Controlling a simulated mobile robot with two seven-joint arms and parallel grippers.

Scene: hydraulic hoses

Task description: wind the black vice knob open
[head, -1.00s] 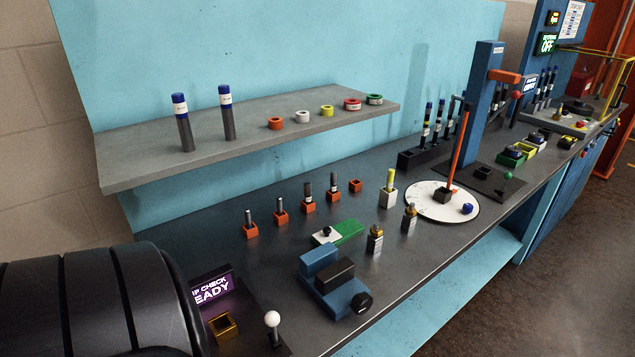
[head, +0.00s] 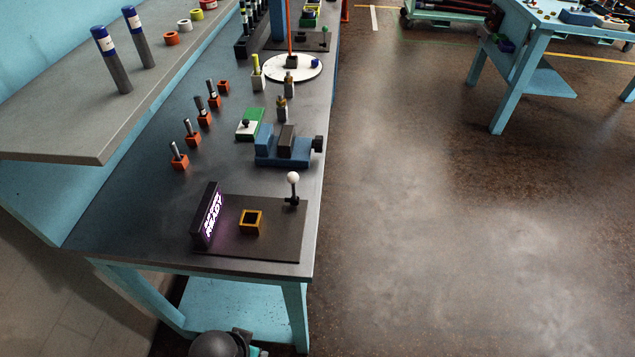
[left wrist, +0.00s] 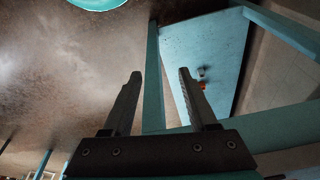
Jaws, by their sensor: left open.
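The blue vice (head: 283,152) stands near the right edge of the dark bench top in the head view, with a dark block at its jaws. Its black knob (head: 318,144) sits on the vice's right end, by the bench edge. In the left wrist view my left gripper (left wrist: 158,75) is open and empty, with the floor and light blue bench parts behind it. It is well away from the vice, which the wrist view does not show. My right gripper is in neither view.
A lever with a white ball (head: 292,180), a lit sign (head: 207,216) and a yellow square socket (head: 251,221) stand at the bench's near end. A shelf (head: 90,140) overhangs the left side. The floor (head: 430,230) right of the bench is open.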

